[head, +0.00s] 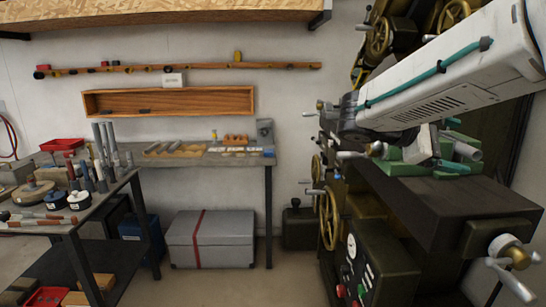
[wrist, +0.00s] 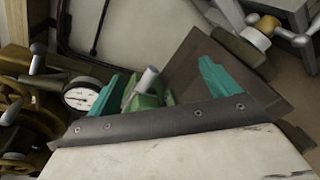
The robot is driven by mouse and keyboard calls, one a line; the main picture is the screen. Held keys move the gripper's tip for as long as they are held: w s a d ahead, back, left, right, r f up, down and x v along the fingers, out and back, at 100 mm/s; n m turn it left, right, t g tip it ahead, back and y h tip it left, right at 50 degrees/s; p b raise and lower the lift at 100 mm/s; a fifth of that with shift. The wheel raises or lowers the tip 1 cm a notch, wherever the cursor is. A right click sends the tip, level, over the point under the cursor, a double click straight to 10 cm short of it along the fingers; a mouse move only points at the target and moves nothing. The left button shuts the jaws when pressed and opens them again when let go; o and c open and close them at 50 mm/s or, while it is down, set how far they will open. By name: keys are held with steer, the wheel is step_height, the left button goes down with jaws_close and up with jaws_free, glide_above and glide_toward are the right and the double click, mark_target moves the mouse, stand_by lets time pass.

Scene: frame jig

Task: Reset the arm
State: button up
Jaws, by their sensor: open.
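My arm reaches in from the upper right of the head view, white with a teal cable. My gripper (head: 458,145) is at its end, above the dark machine table (head: 440,205). In the wrist view its two teal fingers stand wide apart, so my gripper (wrist: 163,82) is open. A green vise-like fixture (wrist: 147,103) with a grey cylinder (wrist: 146,79) shows beyond and between the fingers. The fixture (head: 405,168) is partly hidden behind my wrist in the head view. I see nothing held, though the exact gap to the fixture is unclear.
The machine has handwheels (head: 330,218) and a silver crank (head: 514,262) close by. A dial (wrist: 82,97) is left of the fingers. A cluttered workbench (head: 105,200) stands left, a grey bench (head: 205,160) at the back wall. A grey case (head: 240,240) is on the floor.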

steer(key=s+f+y, duration=0.1)
steer(key=s+f, duration=0.1)
steer(key=s+f+m+y, duration=0.1)
steer(key=s+f, duration=0.1)
steer(key=s+f+g+y, duration=0.1)
steer(key=s+f, duration=0.1)
steer(key=shift+a+m+y, duration=0.25)
steer(key=shift+m+y, duration=0.05)
steer(key=shift+y, duration=0.1)
steer(key=s+a+f+m+y, duration=0.2)
steer(key=s+a+f+y, duration=0.1)
steer(key=s, duration=0.3)
steer(key=s+a+f+m+t+y, duration=0.1)
steer(key=s+a+f+m+y, duration=0.2)
steer(key=s, duration=0.4)
steer(key=s+a+f+m+y, duration=0.2)
steer(key=s+f+y, duration=0.1)
steer(key=s+y, duration=0.2)
steer(key=shift+s+a+m+t, duration=0.3)
steer(key=shift+s+a+t, duration=0.1)
steer(key=shift+s, duration=0.3)
